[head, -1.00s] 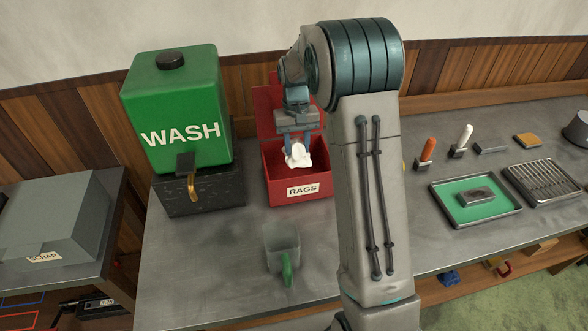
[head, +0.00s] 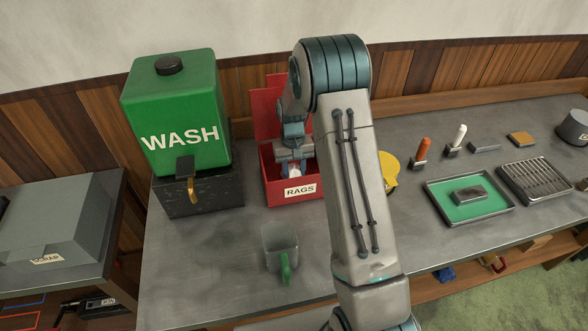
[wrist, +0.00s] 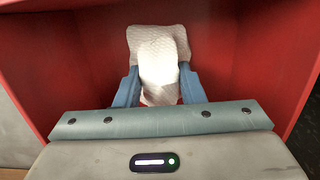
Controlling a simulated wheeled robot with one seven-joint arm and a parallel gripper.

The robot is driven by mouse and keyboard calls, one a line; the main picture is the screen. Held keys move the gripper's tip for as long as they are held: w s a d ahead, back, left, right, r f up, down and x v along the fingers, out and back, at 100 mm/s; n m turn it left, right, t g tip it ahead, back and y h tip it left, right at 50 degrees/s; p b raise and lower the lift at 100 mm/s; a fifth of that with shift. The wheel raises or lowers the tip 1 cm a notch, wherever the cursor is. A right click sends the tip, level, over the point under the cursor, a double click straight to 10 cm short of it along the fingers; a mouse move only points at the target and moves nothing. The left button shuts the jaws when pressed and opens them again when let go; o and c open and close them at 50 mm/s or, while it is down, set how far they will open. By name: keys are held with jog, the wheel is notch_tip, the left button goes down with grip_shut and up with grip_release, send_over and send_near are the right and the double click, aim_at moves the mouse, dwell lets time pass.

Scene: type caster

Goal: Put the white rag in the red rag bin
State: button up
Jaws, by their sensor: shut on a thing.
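The white rag (wrist: 158,60) is pinched between the two blue fingers of my gripper (wrist: 158,85) in the wrist view. Red bin walls surround it there. In the head view my gripper (head: 293,172) reaches down into the open red rag bin (head: 272,186), which has a RAGS label on its front and its lid raised at the back. Only a small part of the rag (head: 294,172) shows there, just above the front wall. I cannot tell whether the rag touches the bin floor.
A green WASH tank (head: 175,110) on a dark block stands left of the bin. A grey jug with a green handle (head: 282,248) stands in front of the bin. A yellow round thing (head: 390,172) is right of my arm. The bench's front left is clear.

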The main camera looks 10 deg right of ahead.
aim_at(293, 165)
jog(key=shift+f, duration=0.25)
jog(key=o, duration=1)
jog(key=shift+r, duration=0.1)
jog(key=shift+c, duration=0.2)
jog(key=shift+r, duration=0.15)
notch_tip(293, 165, up, 12)
jog(key=w+b, duration=0.1)
jog(key=b, duration=0.1)
jog(key=s+r+t, duration=0.2)
jog(key=s+r, duration=0.8)
jog(key=s, duration=0.3)
jog(key=s+t, duration=0.3)
jog(key=s, duration=1.3)
